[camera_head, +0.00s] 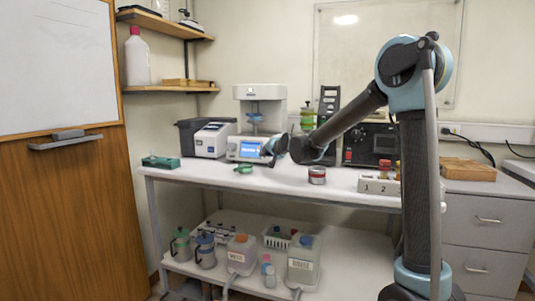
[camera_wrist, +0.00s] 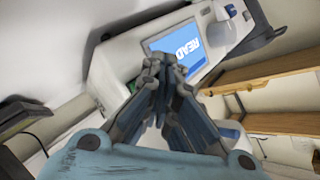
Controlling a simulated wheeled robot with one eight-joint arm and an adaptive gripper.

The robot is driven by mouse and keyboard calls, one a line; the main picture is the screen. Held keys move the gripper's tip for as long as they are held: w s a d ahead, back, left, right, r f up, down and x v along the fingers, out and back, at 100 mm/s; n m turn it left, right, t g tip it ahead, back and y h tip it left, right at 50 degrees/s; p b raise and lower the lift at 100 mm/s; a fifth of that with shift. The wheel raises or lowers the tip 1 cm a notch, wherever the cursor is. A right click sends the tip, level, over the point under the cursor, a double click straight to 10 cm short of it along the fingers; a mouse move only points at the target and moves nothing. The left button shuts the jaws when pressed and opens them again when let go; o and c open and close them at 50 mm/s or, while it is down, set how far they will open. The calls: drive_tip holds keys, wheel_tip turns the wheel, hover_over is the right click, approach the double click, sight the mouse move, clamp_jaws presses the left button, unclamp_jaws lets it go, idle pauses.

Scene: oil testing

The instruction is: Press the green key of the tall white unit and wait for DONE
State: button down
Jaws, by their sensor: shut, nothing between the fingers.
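The tall white unit (camera_head: 245,91) stands at the back of the bench. Its blue screen (camera_head: 251,150) is lit. The screen also shows in the wrist view (camera_wrist: 183,48), tilted, with large white letters that read as READ, the rest not clear. My gripper (camera_head: 268,150) is at the unit's front, just right of the screen. In the wrist view its fingers (camera_wrist: 155,75) are closed together and empty, over the front panel. A small green patch (camera_wrist: 132,86) shows beside the fingertips, perhaps the green key, partly hidden. I cannot tell whether the fingertips touch it.
A grey and white device (camera_head: 208,138) stands left of the unit. A green ring-shaped item (camera_head: 244,169) lies on the bench before it. A red-banded tin (camera_head: 317,175) and a numbered rack (camera_head: 378,186) stand to the right. The front bench edge is mostly clear.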

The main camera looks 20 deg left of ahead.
drive_tip(key=shift+w+f, duration=0.15)
drive_tip(key=shift+w, duration=0.6)
idle(1.0)
drive_tip(key=shift+s, duration=0.1)
idle(0.3)
drive_tip(key=shift+s+r, duration=0.2)
drive_tip(key=shift+s, duration=0.5)
drive_tip(key=shift+s+a+r, duration=0.1)
drive_tip(key=shift+s+r, duration=0.1)
drive_tip(key=shift+s, duration=0.6)
drive_tip(key=shift+s+a+r, duration=0.1)
drive_tip(key=shift+s+r, duration=0.15)
drive_tip(key=shift+s, duration=0.55)
drive_tip(key=shift+s+a+r, duration=0.1)
drive_tip(key=shift+s+r, duration=0.1)
drive_tip(key=shift+s, duration=0.6)
drive_tip(key=shift+s, duration=0.1)
